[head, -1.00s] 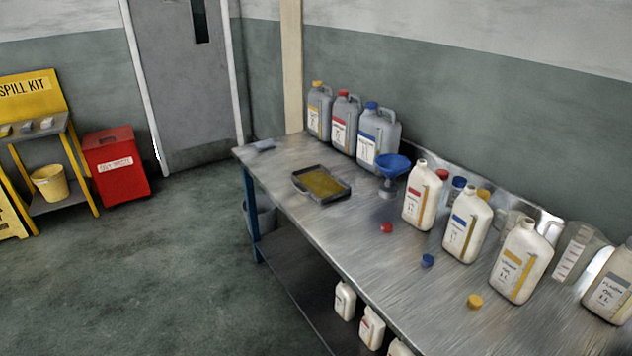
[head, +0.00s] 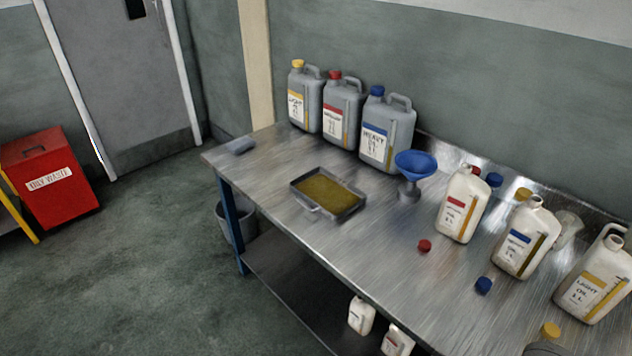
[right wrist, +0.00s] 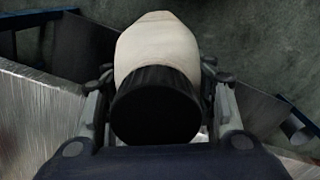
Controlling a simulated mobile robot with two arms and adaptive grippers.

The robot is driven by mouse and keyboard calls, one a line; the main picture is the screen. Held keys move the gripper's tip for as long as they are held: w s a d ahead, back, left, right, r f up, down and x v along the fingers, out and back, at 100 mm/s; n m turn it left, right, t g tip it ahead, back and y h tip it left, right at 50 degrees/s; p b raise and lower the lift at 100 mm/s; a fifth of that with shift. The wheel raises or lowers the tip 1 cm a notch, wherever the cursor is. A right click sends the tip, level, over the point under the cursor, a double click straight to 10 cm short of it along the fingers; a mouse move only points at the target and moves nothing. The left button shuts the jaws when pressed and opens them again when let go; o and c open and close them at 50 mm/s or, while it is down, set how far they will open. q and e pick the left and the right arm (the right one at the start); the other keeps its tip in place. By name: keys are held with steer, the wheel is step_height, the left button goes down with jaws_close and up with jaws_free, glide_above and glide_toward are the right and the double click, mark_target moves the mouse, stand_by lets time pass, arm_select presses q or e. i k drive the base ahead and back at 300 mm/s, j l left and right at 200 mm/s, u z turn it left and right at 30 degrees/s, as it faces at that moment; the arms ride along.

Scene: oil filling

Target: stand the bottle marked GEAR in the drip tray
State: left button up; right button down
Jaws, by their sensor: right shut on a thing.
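The drip tray (head: 355,205) is a shallow dark metal tray with a yellow-brown bottom, lying on the far part of the steel bench in the head view. In the right wrist view my right gripper (right wrist: 157,78) is shut on a cream bottle (right wrist: 155,45) with a black ribbed cap (right wrist: 155,105). The cap faces the camera. The bottle's label is hidden, so I cannot read a GEAR mark on it. My right gripper cannot be made out in the head view, and my left gripper is not in view.
Grey cans, one with a blue cap (head: 388,135), stand along the wall behind the tray. A blue funnel (head: 416,165) stands to the tray's right. Open white bottles (head: 462,205) and loose caps (head: 425,246) fill the right side.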

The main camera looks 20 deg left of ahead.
mark_target(316, 187)
steer(key=i+j, duration=0.2)
steer(key=j, duration=0.45)
steer(key=i+j+z, duration=0.15)
steer(key=j, duration=0.5)
steer(key=i+j, duration=0.15)
steer(key=j, duration=0.55)
steer(key=i+j+z, duration=0.15)
steer(key=j, duration=0.55)
steer(key=i+j, duration=0.1)
steer(key=j, duration=0.55)
steer(key=i+j+z, duration=0.15)
steer(key=j, duration=0.55)
